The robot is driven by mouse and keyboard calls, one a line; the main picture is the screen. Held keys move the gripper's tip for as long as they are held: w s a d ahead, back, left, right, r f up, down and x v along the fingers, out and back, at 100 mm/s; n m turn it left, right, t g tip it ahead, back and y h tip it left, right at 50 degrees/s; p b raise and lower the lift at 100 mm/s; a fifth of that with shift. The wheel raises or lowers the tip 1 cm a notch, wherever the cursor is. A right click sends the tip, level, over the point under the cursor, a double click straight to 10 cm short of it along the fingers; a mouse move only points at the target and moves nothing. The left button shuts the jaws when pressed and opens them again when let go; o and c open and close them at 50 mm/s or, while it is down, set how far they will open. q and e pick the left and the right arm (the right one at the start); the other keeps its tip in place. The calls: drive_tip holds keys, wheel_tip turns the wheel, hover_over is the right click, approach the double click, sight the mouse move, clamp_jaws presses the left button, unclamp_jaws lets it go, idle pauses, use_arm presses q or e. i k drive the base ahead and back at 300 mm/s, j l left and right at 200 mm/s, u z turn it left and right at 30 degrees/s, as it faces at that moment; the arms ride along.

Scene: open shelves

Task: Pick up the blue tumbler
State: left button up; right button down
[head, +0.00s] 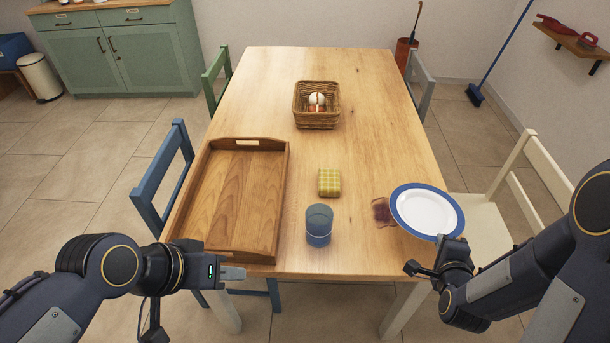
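The blue tumbler (319,226) stands upright near the front edge of the wooden table, right of the tray. It looks translucent, with a darker blue lower part. My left gripper (235,273) is at the table's front edge, left of and nearer than the tumbler, apart from it. It is seen side-on, so its finger gap does not show. My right gripper (442,240) is at the near rim of a blue-rimmed white plate (427,211) and appears shut on it. The plate overhangs the table's right edge.
A wooden tray (284,185) lies at the table's left. A yellow checked cloth or sponge (329,182) lies just behind the tumbler. A wicker basket (316,122) with eggs stands further back. Chairs surround the table.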

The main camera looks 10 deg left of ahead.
sight(319, 217)
drive_tip(key=k+j+z, duration=0.15)
drive_tip(key=j, duration=0.35)
drive_tip(key=k+j+z, duration=0.15)
drive_tip(key=j, duration=0.4)
drive_tip(key=k+j+z, duration=0.2)
drive_tip(key=j, duration=0.25)
drive_tip(key=k+j+z, duration=0.15)
drive_tip(key=j, duration=0.35)
drive_tip(key=k+j+z, duration=0.15)
drive_tip(key=j, duration=0.3)
drive_tip(key=k+j+z, duration=0.15)
drive_tip(key=k+j, duration=0.15)
drive_tip(key=j+z, duration=0.2)
drive_tip(key=j, duration=0.4)
drive_tip(key=j+z, duration=0.15)
drive_tip(key=j, duration=0.4)
drive_tip(key=k+j+z, duration=0.2)
drive_tip(key=j, duration=0.35)
drive_tip(key=k+j+z, duration=0.15)
drive_tip(key=j, duration=0.45)
drive_tip(key=i+j+z, duration=0.1)
drive_tip(key=j, duration=0.2)
drive_tip(key=i+j+z, duration=0.1)
drive_tip(key=j, duration=0.25)
drive_tip(key=i+j+z, duration=0.25)
drive_tip(key=j, duration=0.4)
drive_tip(key=i, duration=0.05)
